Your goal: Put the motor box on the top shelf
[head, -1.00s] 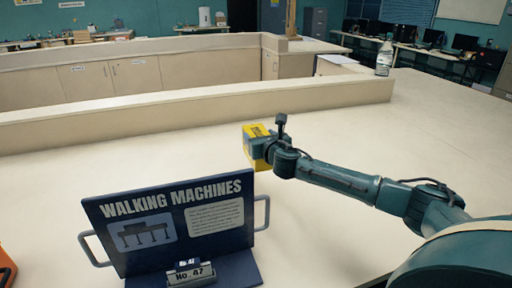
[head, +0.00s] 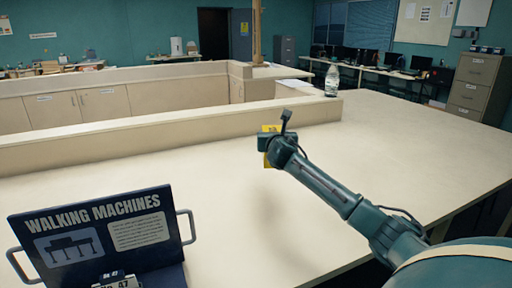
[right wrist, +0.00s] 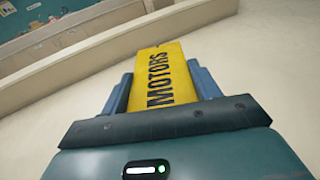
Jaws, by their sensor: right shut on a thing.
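The yellow motor box (head: 262,143) is in my right gripper (head: 271,142), above the pale tabletop in the middle of the head view. Most of the box is hidden behind the gripper there. In the right wrist view the box (right wrist: 163,75) shows its yellow face with the word MOTORS. The two fingers of my right gripper (right wrist: 163,88) are shut on its sides. My left gripper is not in view. I cannot make out a shelf unit with a top shelf in these frames.
A dark blue WALKING MACHINES sign (head: 100,240) with side handles stands at the lower left. A low pale ledge (head: 130,138) runs behind the table (head: 220,220). The tabletop around the box is clear.

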